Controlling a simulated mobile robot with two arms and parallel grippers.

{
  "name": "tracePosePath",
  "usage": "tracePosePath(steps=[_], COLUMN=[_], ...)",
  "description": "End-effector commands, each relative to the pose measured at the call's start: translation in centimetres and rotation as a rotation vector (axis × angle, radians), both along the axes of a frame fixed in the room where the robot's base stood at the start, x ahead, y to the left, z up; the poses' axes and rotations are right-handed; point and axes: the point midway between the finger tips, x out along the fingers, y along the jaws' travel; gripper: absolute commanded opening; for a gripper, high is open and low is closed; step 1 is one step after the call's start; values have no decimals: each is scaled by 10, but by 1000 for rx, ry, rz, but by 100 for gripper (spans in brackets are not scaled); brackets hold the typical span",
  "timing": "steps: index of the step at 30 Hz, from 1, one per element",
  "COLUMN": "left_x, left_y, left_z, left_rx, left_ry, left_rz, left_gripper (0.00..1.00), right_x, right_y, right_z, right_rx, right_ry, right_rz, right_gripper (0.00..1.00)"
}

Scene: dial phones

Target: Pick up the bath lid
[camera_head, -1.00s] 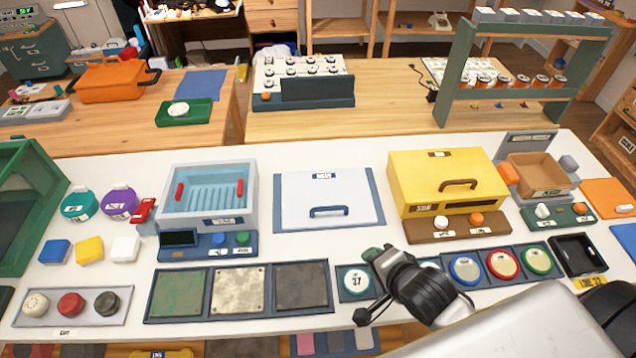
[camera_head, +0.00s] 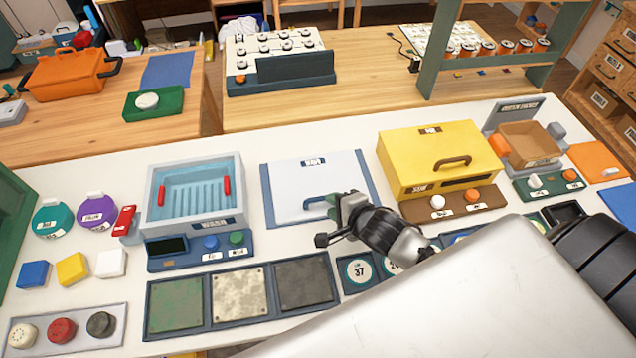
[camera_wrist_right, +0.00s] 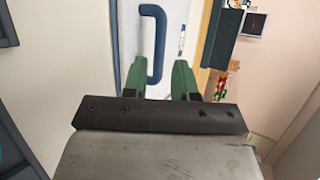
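The bath lid (camera_head: 300,180) is a flat white panel with a blue bar handle and a small dark label. It lies on a blue-edged base in the middle of the white table. My right gripper (camera_head: 338,204) is over the lid's front right part, near the handle, and partly hides it. In the right wrist view the lid (camera_wrist_right: 175,25) and its blue handle (camera_wrist_right: 160,45) show ahead of the open green fingers (camera_wrist_right: 160,80). The handle lies roughly in line with the gap between them, and nothing is held. My left gripper is not in view.
A light blue basin (camera_head: 193,188) labelled WASH stands left of the lid. A yellow box (camera_head: 430,150) with a brown handle stands right of it. Square plates (camera_head: 238,297) and a row of round dials (camera_head: 357,270) lie in front.

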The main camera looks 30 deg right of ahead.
Motion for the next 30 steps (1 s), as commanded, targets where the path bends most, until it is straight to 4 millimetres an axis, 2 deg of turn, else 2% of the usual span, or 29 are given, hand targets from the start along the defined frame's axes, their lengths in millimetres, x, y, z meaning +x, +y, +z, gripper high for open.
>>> tracePosePath(steps=[2,5,10,18,24,30], left_x=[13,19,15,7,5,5], left_y=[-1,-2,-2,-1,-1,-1], left_z=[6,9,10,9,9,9], left_rx=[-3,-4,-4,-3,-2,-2], left_ry=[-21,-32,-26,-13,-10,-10], left_rz=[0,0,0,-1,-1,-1], left_gripper=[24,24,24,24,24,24], right_x=[10,20,32,33,33,34], right_y=[0,1,4,5,4,4], right_z=[-4,-12,-21,-23,-23,-22], right_rx=[-3,-2,-1,0,-1,0], right_ry=[-1,-1,-1,0,0,-2], right_rz=[0,1,0,1,1,1], right_gripper=[27,27,27,27,0,0])
